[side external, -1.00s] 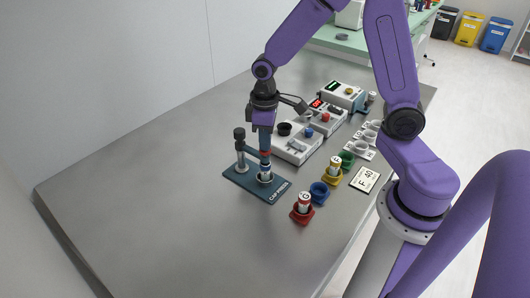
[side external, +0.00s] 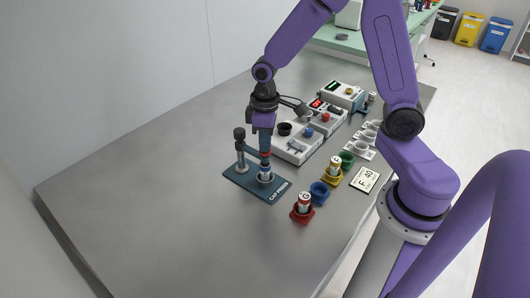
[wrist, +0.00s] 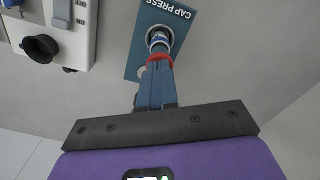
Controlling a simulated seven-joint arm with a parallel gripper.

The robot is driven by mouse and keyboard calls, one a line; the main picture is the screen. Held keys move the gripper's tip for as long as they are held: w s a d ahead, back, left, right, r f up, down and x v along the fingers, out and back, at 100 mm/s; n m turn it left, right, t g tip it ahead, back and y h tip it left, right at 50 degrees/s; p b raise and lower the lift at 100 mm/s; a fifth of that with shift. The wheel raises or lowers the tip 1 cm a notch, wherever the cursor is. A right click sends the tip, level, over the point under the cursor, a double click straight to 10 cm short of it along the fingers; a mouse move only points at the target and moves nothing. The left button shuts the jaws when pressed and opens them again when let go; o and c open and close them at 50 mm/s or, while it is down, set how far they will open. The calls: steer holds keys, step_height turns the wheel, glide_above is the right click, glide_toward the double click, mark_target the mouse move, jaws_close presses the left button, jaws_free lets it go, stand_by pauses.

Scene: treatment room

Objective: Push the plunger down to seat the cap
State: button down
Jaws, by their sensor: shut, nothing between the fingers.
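The cap press has a dark blue base (side external: 243,181) with a post (side external: 240,150) and a side arm that reaches to its plunger. The plunger shows a red ring (side external: 265,154), which also appears in the wrist view (wrist: 160,58). Below it a vial with a blue band (side external: 265,171) stands upright in the press seat; it is partly seen in the wrist view (wrist: 158,38). My gripper (side external: 265,146) is shut and empty, its fingertips at the top of the plunger, apparently touching. The fingers hide the plunger's top in the wrist view, so the cap's fit cannot be told.
Right of the press, a red holder (side external: 301,216) carries a capped vial, a blue holder (side external: 319,193) looks empty, and a yellow holder (side external: 332,179) carries another vial. White devices (side external: 298,150) stand behind. The table's left side (side external: 140,170) is clear.

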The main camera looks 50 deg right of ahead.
step_height(320, 180, up, 8)
stand_by(1.0)
steer(key=shift+f, duration=0.1)
steer(key=s+a+n, duration=0.1)
steer(key=s+n, duration=0.2)
steer(key=s, duration=0.8)
steer(key=s+a+r+n, duration=0.1)
steer(key=s+n, duration=0.2)
steer(key=s, duration=0.8)
steer(key=shift+a+n, duration=0.3)
steer(key=shift+a, duration=0.1)
